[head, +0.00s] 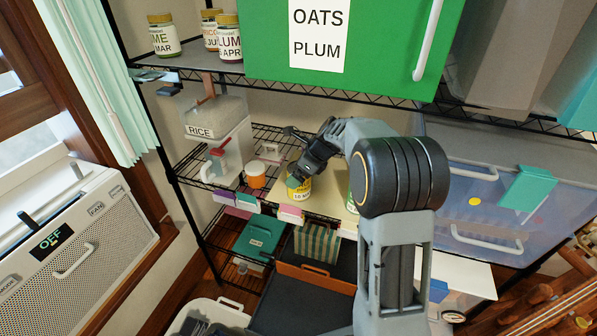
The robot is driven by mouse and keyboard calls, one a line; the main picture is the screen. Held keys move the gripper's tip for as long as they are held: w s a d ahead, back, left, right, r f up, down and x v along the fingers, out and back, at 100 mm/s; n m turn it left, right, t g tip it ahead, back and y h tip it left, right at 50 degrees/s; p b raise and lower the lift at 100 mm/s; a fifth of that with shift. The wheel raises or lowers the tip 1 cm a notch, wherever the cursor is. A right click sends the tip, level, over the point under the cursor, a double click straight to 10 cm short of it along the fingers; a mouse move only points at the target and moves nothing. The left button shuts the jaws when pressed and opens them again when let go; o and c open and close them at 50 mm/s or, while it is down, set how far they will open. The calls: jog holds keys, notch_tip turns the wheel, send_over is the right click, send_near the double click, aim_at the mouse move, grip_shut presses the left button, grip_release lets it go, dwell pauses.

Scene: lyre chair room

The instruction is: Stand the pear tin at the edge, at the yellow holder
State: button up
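A small tin with a yellow label (299,190) stands upright on a cream board (325,192) on the middle wire shelf, near its front edge. Its print is too small to read surely as pear. My gripper (299,176) reaches down from the right and is at the top of this tin. Its fingers are dark and small, and I cannot tell whether they are closed on the tin. A pale yellow holder (348,227) is clipped on the shelf's front edge, right of the tin and partly hidden by my arm.
A green-labelled container (351,199) is mostly behind my arm. An orange-labelled jar (257,174) and a rice container (217,130) stand left. A green box (352,35) sits on the shelf above.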

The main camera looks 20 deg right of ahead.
jog(key=v, duration=0.5)
jog(key=shift+d+r, duration=0.1)
jog(key=shift+r, duration=0.1)
jog(key=s+d+b, duration=0.2)
jog(key=s+d, duration=0.5)
jog(key=d, duration=0.2)
jog(key=s+a+f+n+h, duration=0.1)
jog(key=s+a+n+h, duration=0.1)
jog(key=s+a+n, duration=0.4)
jog(key=s+a+f+n+h, duration=0.1)
jog(key=s+a+n+h, duration=0.2)
jog(key=s+n, duration=0.9)
jog(key=a+n, duration=0.2)
jog(key=n, duration=0.5)
jog(key=shift+s+a+f, duration=0.15)
jog(key=shift+a+f, duration=0.2)
jog(key=shift+a, duration=0.05)
jog(key=shift+c, duration=0.2)
